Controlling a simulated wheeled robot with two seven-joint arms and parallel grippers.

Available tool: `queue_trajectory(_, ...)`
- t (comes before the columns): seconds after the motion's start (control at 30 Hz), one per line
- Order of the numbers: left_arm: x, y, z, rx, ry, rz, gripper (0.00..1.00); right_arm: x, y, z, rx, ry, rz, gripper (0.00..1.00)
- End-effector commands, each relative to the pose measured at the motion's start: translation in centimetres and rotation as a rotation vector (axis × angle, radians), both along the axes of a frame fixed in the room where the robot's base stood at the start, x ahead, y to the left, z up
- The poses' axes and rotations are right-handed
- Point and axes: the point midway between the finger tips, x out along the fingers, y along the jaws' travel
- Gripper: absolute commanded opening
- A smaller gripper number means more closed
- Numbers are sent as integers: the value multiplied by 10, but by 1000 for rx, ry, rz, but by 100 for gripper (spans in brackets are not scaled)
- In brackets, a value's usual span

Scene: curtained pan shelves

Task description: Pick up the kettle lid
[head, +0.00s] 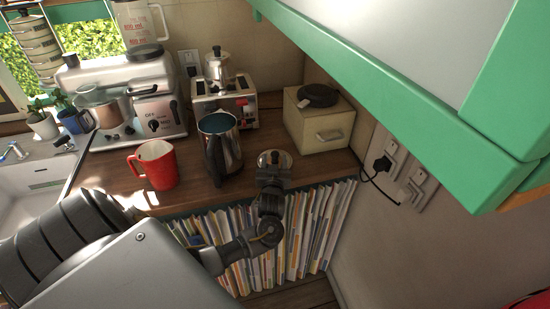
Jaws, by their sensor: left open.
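The kettle (226,157) stands upright on the wooden counter, steel with a dark handle, and its top is open. A round metallic disc that looks like the kettle lid (285,158) lies on the counter to the right of the kettle, near the front edge. My left gripper (273,160) is open at this disc and hides part of it. I cannot tell whether the fingers touch it. My right gripper is not in view.
A red mug (155,165) stands left of the kettle. Behind are a toaster (238,108) with a moka pot (218,67) above it, a coffee machine (160,112) and a cream box (318,128). A row of books (300,230) sits below the counter. A green-edged cabinet (400,105) overhangs at right.

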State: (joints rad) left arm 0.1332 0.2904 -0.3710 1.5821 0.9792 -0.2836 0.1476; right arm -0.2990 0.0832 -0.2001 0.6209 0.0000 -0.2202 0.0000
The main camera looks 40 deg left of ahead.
Motion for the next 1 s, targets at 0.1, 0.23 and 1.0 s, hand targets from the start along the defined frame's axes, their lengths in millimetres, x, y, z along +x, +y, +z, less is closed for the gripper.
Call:
queue_trajectory(0.1, 9, 7, 1, 1, 1, 0, 51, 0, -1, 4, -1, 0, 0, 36)
queue_trajectory(0.23, 12, 9, -1, -2, 0, 0, 51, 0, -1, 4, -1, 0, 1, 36)
queue_trajectory(1.0, 12, 8, 1, -2, -1, 0, 1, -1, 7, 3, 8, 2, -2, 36)
